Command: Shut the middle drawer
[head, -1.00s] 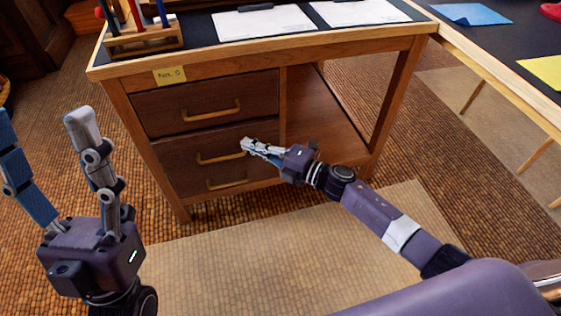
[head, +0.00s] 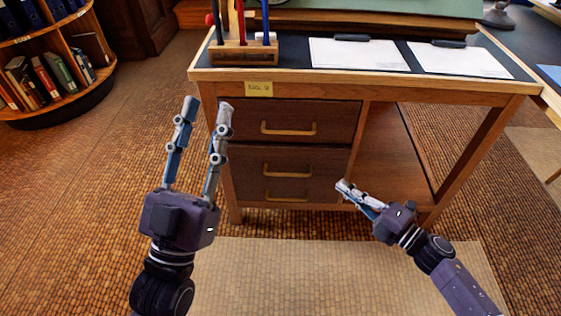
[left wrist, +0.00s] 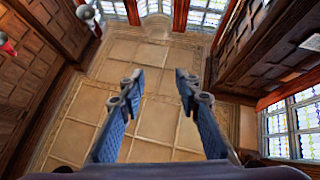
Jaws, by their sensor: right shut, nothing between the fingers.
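The desk's middle drawer (head: 255,163) is dark brown with a wooden bar handle (head: 286,172). It lies between the top drawer (head: 255,117) and the bottom drawer (head: 245,193). Its front looks flush or nearly flush with the desk; any small gap is too fine to tell. My right gripper (head: 342,188) is shut and empty, right of the middle handle near the drawers' right edge; contact cannot be told. My left gripper (head: 208,103) is open and empty, raised at the left of the drawers. Its spread fingers (left wrist: 157,82) also show in the left wrist view, with no drawer there.
The desk top (head: 300,78) carries a pen rack (head: 245,55) and clipboards with paper (head: 355,55). An open knee space (head: 390,150) lies right of the drawers. A curved bookshelf (head: 60,95) stands at the left. A pale mat (head: 320,280) covers the clear floor in front.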

